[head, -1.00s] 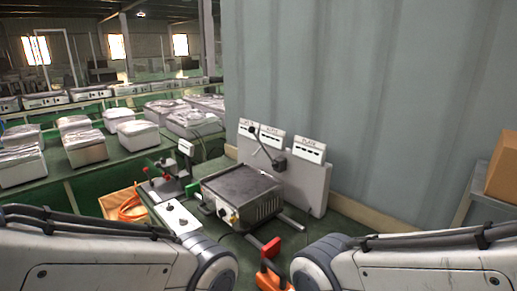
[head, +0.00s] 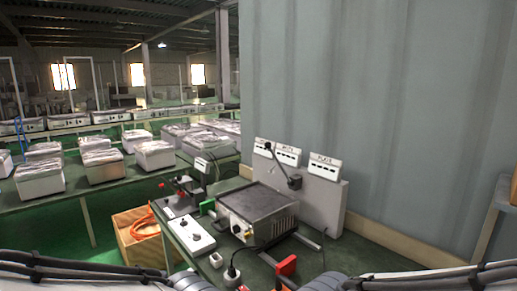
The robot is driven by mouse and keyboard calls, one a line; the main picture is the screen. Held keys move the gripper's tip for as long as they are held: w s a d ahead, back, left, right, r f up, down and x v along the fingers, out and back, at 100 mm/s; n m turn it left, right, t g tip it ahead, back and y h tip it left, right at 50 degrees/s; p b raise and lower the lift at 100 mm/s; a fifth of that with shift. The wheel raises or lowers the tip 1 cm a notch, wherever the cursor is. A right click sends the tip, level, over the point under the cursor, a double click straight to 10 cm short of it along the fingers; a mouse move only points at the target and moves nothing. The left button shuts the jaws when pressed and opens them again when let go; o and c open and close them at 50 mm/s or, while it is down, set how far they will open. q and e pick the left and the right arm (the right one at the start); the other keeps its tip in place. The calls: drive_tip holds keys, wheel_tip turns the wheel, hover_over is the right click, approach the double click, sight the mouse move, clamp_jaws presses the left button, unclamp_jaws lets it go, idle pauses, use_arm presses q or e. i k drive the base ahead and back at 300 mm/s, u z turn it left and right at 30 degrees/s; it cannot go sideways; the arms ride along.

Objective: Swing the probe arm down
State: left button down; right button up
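The probe arm (head: 281,165) is a thin dark rod with a dark round tip at its upper left. It slants up from a dark pivot block (head: 295,182) on the white upright panel (head: 325,205), above the back of the heating unit (head: 257,211). The unit is a metal box with a flat dark plate on top, and the rod's tip is raised clear of that plate. Parts of both my arms show along the bottom edge. Neither gripper is in view.
White labels (head: 325,166) top the panel. A white switch box (head: 190,236) and a dark stand with red knobs (head: 182,187) are left of the unit. A red handle (head: 286,265) and black plug (head: 232,276) are in front. An orange cable lies in a wooden crate (head: 128,243).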

sight(268, 144)
drive_tip(key=u, duration=0.9)
drive_tip(key=k, duration=1.15)
drive_tip(key=u, duration=0.9)
drive_tip(key=i, duration=1.75)
drive_tip(key=z, duration=0.5)
drive_tip(key=i, duration=1.45)
drive_tip(key=z, duration=1.55)
drive_tip(key=i, duration=0.85)
drive_tip(key=z, duration=1.35)
drive_tip(key=i, duration=0.25)
drive_tip(key=z, duration=0.05)
